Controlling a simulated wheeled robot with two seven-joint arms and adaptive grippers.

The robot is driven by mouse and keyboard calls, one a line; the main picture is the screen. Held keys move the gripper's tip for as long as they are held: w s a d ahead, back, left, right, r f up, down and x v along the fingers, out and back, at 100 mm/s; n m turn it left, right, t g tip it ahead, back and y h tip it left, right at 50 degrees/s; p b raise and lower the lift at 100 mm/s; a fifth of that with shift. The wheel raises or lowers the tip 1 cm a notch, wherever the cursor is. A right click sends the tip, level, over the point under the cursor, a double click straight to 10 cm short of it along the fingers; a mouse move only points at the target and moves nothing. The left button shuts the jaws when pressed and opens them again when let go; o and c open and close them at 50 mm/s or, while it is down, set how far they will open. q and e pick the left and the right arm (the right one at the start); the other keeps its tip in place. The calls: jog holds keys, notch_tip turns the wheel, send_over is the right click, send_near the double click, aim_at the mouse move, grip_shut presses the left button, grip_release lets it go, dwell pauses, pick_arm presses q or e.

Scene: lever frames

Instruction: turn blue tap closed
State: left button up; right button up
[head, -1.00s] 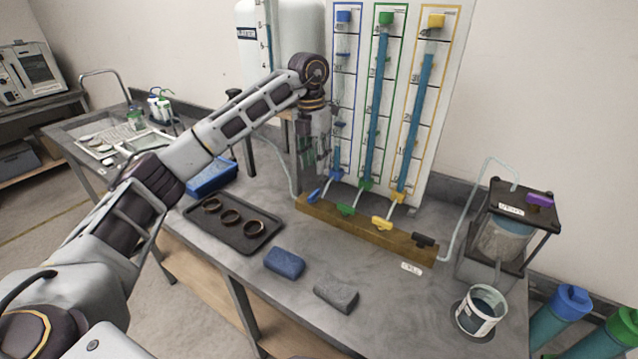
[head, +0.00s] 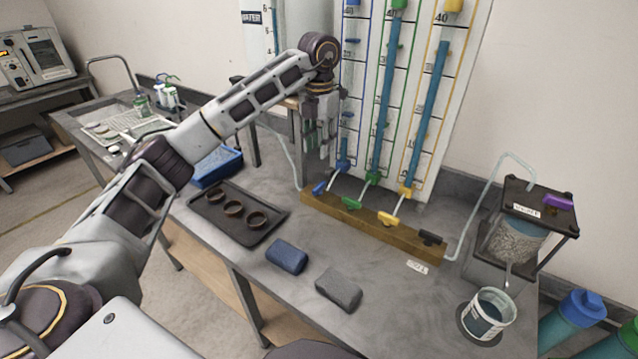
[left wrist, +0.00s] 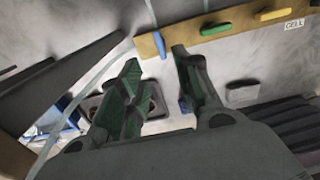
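The blue tap (head: 320,187) is at the left end of a wooden rail (head: 345,210), below the blue-framed tube. In the left wrist view the blue tap handle (left wrist: 159,45) lies across the rail, while the green (left wrist: 215,29) and yellow (left wrist: 271,14) handles lie along it. My left gripper (head: 324,150) hangs fingers-down just above the blue tap. In the left wrist view my left gripper (left wrist: 156,58) is open and empty, with the blue handle showing beyond the gap between its fingertips. No touch is visible. My right gripper is not in view.
A black tap (head: 431,237) ends the rail at the right. The tall tube panel (head: 455,110) stands close behind. A dark tray with rings (head: 275,215), a blue block (head: 287,256) and a grey block (head: 339,289) lie in front. A cup (head: 487,313) stands right.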

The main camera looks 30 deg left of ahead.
aim_at(319, 185)
pick_arm(q)
notch_tip(319, 185, down, 5)
jog(key=shift+f+b, duration=0.15)
jog(key=shift+b, duration=0.3)
notch_tip(319, 185, down, 8)
jog(key=shift+r, duration=0.25)
jog(key=shift+f, duration=0.2)
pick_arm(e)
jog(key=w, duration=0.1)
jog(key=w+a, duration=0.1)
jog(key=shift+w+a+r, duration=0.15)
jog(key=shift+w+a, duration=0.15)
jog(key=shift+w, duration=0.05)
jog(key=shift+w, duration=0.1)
pick_arm(q)
jog(key=c, duration=0.5)
grip_shut()
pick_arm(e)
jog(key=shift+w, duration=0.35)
